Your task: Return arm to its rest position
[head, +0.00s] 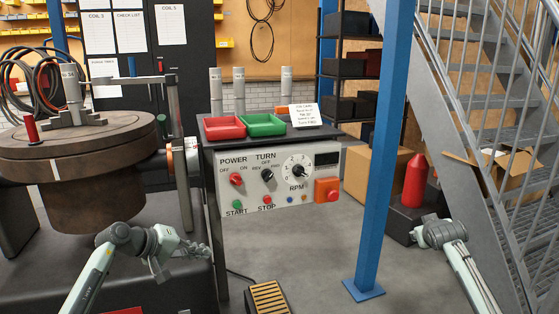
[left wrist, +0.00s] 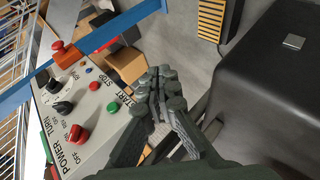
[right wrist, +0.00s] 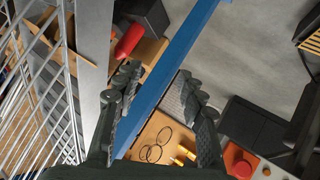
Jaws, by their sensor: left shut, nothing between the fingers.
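My left arm comes in from the lower left in the head view. Its gripper (head: 161,268) is in front of the dark base below the round turntable, left of the control panel (head: 280,182). In the left wrist view the left gripper's fingers (left wrist: 160,88) are together with nothing between them, and the panel (left wrist: 85,115) is beyond, to the left. My right arm (head: 440,236) is at the lower right in the head view, where its fingers are hard to make out. In the right wrist view the right gripper (right wrist: 158,82) has its fingers apart and empty.
A blue post (head: 388,140) stands between the arms; it shows behind the right fingers. Metal stairs (head: 500,130) are at the right, near a red cylinder (head: 415,182). The turntable (head: 85,150) is at the left. A yellow-striped pedal (head: 269,298) lies on the floor.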

